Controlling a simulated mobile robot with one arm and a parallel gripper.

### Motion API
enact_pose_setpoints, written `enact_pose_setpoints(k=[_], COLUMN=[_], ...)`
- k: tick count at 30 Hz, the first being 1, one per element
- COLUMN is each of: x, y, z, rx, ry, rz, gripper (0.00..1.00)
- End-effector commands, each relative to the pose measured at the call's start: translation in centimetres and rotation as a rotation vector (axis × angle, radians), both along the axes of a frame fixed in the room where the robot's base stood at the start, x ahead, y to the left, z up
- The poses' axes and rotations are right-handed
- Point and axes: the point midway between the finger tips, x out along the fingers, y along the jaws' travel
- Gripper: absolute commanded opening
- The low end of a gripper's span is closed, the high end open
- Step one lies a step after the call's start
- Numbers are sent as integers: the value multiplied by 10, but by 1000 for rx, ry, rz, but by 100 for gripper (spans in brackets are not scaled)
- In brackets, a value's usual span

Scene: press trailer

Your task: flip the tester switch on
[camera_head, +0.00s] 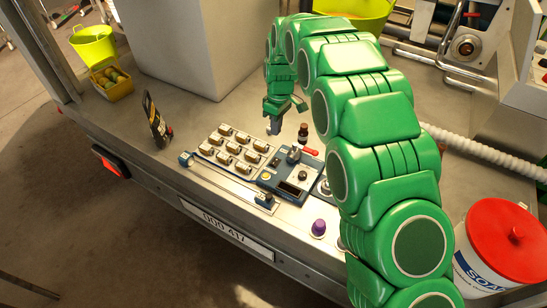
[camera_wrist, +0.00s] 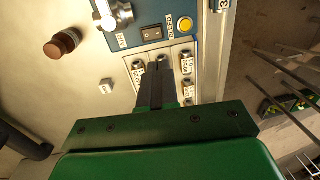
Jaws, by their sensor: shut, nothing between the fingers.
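The tester is a blue box (camera_head: 284,189) on the bench in the head view, with a yellow button, a dark knob and a dark window. In the wrist view its blue panel (camera_wrist: 135,34) fills the top middle. A small black rocker switch (camera_wrist: 152,32) sits on it, left of the yellow button (camera_wrist: 186,25); whether it is on or off I cannot tell. My gripper (camera_wrist: 161,66) is shut and empty, its fingertips below the switch in the picture and apart from it. In the head view my gripper (camera_head: 273,130) hangs over the bench behind the tester.
A plate of several tagged fittings (camera_head: 235,149) lies left of the tester. A brown bottle (camera_head: 303,132) stands behind it, and a red lever (camera_head: 310,151) lies beside it. A purple-topped item (camera_head: 318,228) is in front. A red-lidded tub (camera_head: 500,245) stands at right.

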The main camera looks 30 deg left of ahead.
Motion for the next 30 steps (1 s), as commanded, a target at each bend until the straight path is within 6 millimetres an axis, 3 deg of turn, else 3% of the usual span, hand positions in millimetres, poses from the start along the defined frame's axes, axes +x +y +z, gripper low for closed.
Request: enact_pose_setpoints(k=[11,30], x=[-3,-16], y=[-1,0], z=[-19,-119], rx=[-3,-3], ry=[4,3], rz=[-1,0], gripper=[0,0])
